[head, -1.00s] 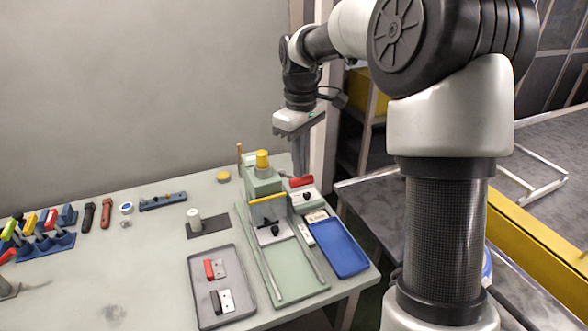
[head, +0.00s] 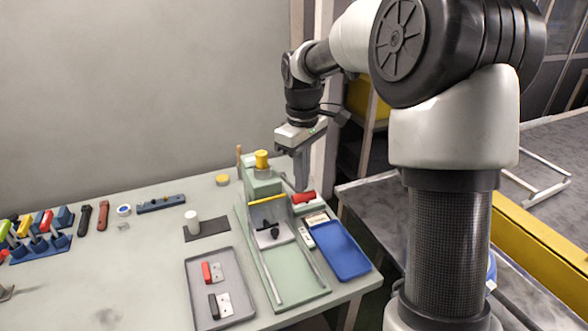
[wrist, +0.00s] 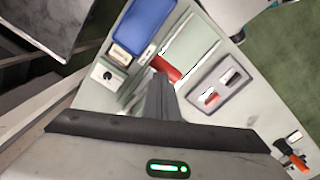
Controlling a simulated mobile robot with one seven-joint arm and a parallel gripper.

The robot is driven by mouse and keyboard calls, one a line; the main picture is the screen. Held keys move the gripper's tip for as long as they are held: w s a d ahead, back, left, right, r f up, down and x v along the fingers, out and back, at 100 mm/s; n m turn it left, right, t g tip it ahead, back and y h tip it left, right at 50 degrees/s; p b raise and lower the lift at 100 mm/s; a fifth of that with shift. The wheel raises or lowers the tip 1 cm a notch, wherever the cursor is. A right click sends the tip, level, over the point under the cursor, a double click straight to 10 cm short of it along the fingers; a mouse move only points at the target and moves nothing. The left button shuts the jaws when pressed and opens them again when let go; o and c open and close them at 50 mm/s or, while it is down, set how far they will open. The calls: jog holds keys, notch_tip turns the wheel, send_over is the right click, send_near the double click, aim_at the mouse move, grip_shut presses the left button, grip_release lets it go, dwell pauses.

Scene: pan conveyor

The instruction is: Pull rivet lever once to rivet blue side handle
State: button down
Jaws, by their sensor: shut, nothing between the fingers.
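The rivet press is a pale green frame (head: 262,185) with a yellow cap (head: 261,159), at the back right of the table in the head view. The red lever grip (head: 304,197) is at its right side, low over a pale box. My gripper (head: 300,188) is shut and empty, pointing down, with its tips at the left end of the red grip. In the wrist view the red grip (wrist: 165,67) lies just beyond the shut fingers (wrist: 157,90); whether they touch cannot be told. I cannot single out a blue side handle in the press.
A grey tray (head: 243,262) holds a red-handled and a black-handled part. A blue tray (head: 340,250) lies right of the press. The table's front left is mostly clear.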

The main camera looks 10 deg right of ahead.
aim_at(304, 194)
jog(key=shift+s+d+f+b, duration=0.1)
jog(key=shift+s+f+b, duration=0.15)
jog(key=shift+f+b, duration=0.25)
jog(key=shift+s+d+f+b, duration=0.1)
jog(key=shift+s+f+b, duration=0.2)
jog(key=shift+f, duration=0.35)
jog(key=shift+s+f+b, duration=0.25)
jog(key=shift+f+b, duration=0.1)
jog(key=shift+f, duration=0.25)
jog(key=shift+s+f+b, duration=0.15)
jog(key=shift+f+b, duration=0.45)
jog(key=shift+f, duration=0.4)
jog(key=shift+r+p, duration=4.75)
jog(key=shift+r, duration=0.7)
notch_tip(304, 194, up, 9)
jog(key=p, duration=0.7)
jog(key=shift+s+r, duration=0.15)
jog(key=shift+s, duration=0.3)
jog(key=shift+d, duration=0.1)
